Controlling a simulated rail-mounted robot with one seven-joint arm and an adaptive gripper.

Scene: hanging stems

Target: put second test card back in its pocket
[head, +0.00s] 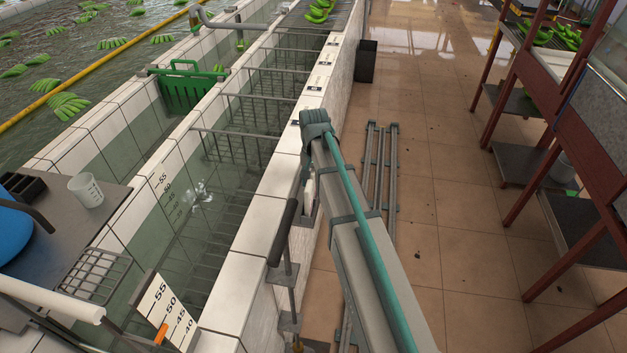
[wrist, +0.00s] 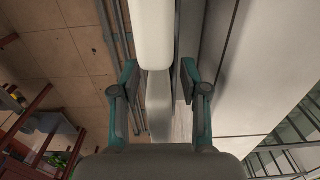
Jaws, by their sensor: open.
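My arm reaches from the lower right of the head view to the side of the tiled tank wall, and it hides most of my gripper there. In the wrist view my gripper (wrist: 160,80) is open, one teal finger at each side. A white, round-edged piece (wrist: 154,35) stands between and beyond the fingertips, apart from both as far as I can see. In the head view a small white piece (head: 309,188) shows at the wall beside my arm, in a grey bracket. The pocket is not clearly seen.
The white-tiled wall (head: 257,222) borders water-filled tanks on the left. Grey rails (head: 378,170) lie on the tiled floor right of the wall. A dark bin (head: 366,61) stands farther back. Red-framed shelves (head: 516,120) stand at the right.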

